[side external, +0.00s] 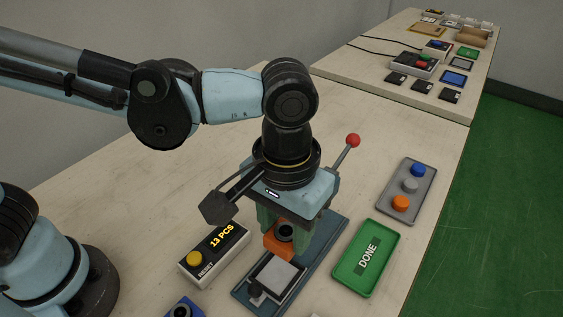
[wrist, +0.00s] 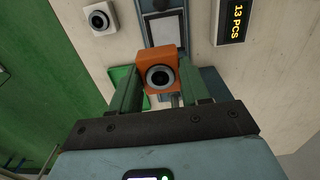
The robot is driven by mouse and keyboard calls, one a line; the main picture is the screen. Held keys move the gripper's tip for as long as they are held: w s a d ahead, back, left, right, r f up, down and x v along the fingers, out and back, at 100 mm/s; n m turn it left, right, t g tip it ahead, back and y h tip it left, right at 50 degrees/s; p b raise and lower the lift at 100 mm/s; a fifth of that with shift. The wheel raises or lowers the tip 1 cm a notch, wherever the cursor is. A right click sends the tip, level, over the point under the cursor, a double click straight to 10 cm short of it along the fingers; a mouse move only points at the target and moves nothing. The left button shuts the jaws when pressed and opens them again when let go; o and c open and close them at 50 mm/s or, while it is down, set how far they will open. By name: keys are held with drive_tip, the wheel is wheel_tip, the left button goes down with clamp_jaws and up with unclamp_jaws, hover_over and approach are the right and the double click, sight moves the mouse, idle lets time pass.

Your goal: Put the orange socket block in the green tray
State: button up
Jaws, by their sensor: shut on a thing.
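The orange socket block (side external: 277,247) has a dark round socket in it. My gripper (side external: 283,238) is shut on the block, with a green finger on either side. In the wrist view the orange block (wrist: 145,66) sits between the fingertips of my gripper (wrist: 160,88). The block is over the blue-grey press base; I cannot tell whether it touches it. The green tray (side external: 349,277), marked DONE, lies to the right of the base and holds nothing that I can see. In the wrist view part of the tray (wrist: 120,76) shows behind my left finger.
The blue-grey base (side external: 325,243) carries a light plate (side external: 277,275) and a lever with a red knob (side external: 353,140). A counter box (side external: 213,252) reading 13 PCS stands left. A blue block (side external: 184,308) is at the front. A grey button panel (side external: 407,190) lies beyond the tray.

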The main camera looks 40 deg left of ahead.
drive_tip(key=w+d, duration=0.1)
drive_tip(key=d, duration=1.1)
hover_over(368, 256)
wheel_tip(368, 256, down, 7)
drive_tip(key=shift+f, duration=2.05)
drive_tip(key=o, duration=1.1)
drive_tip(key=shift+f, duration=0.15)
drive_tip(key=shift+c, duration=0.2)
wheel_tip(368, 256, up, 12)
drive_tip(key=shift+r, duration=0.2)
